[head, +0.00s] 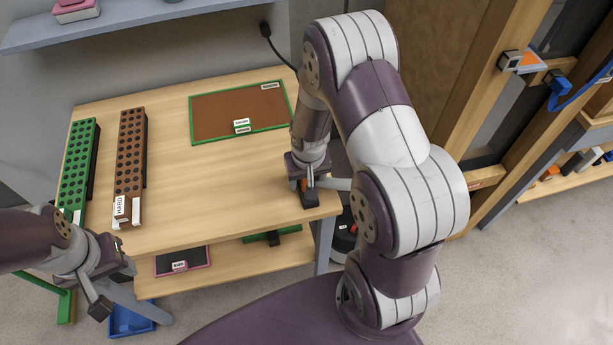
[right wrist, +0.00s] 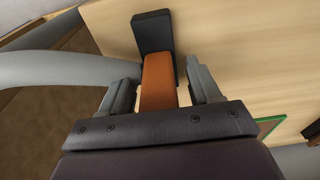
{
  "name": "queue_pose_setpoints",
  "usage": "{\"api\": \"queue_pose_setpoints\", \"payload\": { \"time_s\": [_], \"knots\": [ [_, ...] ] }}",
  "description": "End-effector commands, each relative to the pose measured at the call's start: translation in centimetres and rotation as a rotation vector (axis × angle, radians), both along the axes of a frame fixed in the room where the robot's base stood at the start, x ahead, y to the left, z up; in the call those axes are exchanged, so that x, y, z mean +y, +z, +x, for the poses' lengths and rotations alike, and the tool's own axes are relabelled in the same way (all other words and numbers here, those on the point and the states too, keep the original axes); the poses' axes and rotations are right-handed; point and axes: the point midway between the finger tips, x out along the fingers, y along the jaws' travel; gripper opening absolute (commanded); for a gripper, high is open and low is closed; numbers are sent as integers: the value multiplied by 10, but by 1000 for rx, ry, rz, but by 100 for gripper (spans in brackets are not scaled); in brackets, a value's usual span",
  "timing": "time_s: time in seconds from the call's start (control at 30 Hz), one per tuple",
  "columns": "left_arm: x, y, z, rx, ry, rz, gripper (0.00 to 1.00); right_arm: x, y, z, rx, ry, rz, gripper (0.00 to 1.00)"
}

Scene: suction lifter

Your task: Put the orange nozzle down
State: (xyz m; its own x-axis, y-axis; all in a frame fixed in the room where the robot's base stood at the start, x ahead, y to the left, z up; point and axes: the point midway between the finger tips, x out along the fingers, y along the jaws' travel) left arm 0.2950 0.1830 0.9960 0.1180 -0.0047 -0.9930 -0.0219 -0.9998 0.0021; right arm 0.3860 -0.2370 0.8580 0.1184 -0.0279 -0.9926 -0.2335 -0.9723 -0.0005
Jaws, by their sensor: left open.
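The orange nozzle (right wrist: 158,82) sits between the two fingers of my right gripper (right wrist: 160,88), with a dark block (right wrist: 153,33) at its far end. In the head view my right gripper (head: 303,180) points down over the right front corner of the table, shut on the nozzle. Only a little orange shows there, above the dark block (head: 309,198). I cannot tell whether the block touches the tabletop. My left gripper (head: 112,285) is open and empty, low at the left, in front of the table.
The table (head: 215,185) holds a green rack (head: 77,165), a brown rack labelled HARD (head: 130,160) and a green-edged brown board (head: 240,112). The table's middle is clear. A lower shelf (head: 215,258) carries a pink-edged tray (head: 182,261). A grey curved bar (right wrist: 65,68) passes left of the nozzle.

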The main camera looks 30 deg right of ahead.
Motion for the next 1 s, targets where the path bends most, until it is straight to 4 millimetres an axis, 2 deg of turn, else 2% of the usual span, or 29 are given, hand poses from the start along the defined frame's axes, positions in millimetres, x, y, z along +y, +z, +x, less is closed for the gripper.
{"api": "queue_pose_setpoints", "payload": {
  "time_s": [0.2,0.33,0.6,0.7,0.87,1.0],
  "knots": [
    [0,1,0,0,0,0,43,0,1,0,0,0,0,62],
    [0,4,0,0,0,0,43,0,13,0,-3,0,-1,62],
    [0,8,0,0,0,0,43,2,83,-8,-6,0,-1,62],
    [0,9,0,0,0,0,43,3,104,-11,-4,0,-1,62],
    [0,9,0,0,0,0,43,7,123,-17,-1,14,0,62],
    [0,9,0,0,0,0,43,34,141,-52,1,140,2,62]
  ]
}}
